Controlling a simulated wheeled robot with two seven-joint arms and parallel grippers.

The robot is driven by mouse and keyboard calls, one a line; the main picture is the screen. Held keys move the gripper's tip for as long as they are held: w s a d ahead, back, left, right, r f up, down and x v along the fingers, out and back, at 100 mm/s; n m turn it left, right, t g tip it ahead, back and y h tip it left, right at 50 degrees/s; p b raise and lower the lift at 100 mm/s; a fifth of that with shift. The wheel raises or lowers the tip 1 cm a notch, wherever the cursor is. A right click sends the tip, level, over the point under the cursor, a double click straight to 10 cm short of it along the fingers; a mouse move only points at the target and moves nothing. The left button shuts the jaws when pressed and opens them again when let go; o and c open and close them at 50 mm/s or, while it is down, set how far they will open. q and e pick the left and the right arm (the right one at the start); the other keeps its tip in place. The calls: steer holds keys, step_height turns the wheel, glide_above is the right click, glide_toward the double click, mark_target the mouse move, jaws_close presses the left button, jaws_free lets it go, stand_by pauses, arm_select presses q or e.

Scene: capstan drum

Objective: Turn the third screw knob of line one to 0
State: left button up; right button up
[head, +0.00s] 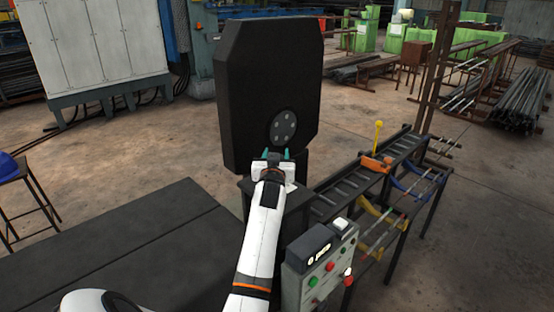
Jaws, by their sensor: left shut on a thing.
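A tall black machine plate (262,80) with cut corners stands upright at the centre, with a grey round hub (283,127) low on its face. My left gripper (276,154) is just below the hub, its teal fingertips pointing at the machine. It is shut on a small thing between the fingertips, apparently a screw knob. The hand and fingers hide most of it, so its line, number and setting cannot be read. No other screw knob can be made out. My right gripper is not in view.
A control box (297,288) with coloured buttons stands right of my left arm. A roller rack (350,191) with a yellow-knobbed lever (377,137) runs to the right. A dark flat table (120,245) fills the lower left. Open floor lies behind.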

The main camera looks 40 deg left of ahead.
arm_select(q)
steer(key=shift+n+g+y, duration=0.3)
steer(key=shift+y, duration=0.1)
steer(key=o, duration=1)
